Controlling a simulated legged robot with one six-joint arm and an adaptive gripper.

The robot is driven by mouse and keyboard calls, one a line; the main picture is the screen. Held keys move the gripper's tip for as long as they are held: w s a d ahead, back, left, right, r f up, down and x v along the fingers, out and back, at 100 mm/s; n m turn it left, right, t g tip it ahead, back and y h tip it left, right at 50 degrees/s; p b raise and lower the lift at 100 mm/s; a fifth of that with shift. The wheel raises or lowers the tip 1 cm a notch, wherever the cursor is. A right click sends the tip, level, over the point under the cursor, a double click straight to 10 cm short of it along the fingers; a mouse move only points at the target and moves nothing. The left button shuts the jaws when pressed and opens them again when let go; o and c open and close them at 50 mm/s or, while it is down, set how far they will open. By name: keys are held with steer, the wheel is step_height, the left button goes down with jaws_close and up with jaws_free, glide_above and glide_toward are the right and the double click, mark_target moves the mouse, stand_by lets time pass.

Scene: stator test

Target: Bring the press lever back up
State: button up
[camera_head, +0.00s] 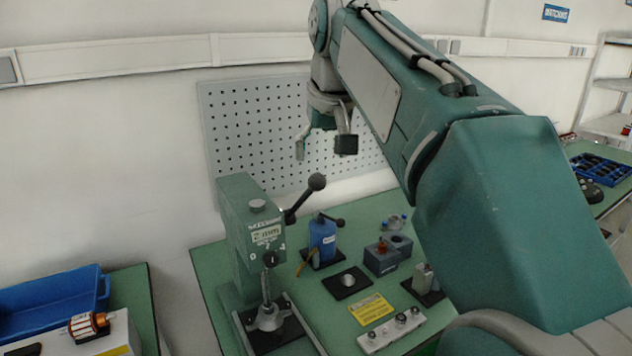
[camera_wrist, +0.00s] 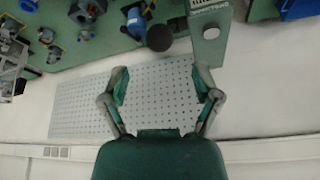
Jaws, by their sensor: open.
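The green press (camera_head: 240,215) stands at the left end of the green table. Its lever (camera_head: 302,198) slants up and to the right from the press's side and ends in a black ball knob (camera_head: 317,181). My gripper (camera_head: 324,150) is open and empty, above the knob in the head view, with a gap between them. In the wrist view the fingers (camera_wrist: 163,85) are spread over the pegboard. The knob (camera_wrist: 159,38) lies beyond the fingertips, between their lines, and the press top (camera_wrist: 210,22) is to its right.
A blue device with a small black lever (camera_head: 322,238) stands beside the press. Grey blocks (camera_head: 381,257), a black pad (camera_head: 346,283) and a yellow label (camera_head: 371,308) lie further right. The pegboard (camera_head: 250,125) is behind. A blue bin (camera_head: 55,300) is at lower left.

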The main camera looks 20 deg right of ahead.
mark_target(318, 175)
steer(key=x, duration=0.7)
steer(key=shift+w+f, duration=0.15)
steer(key=shift+f, duration=0.05)
jaws_close()
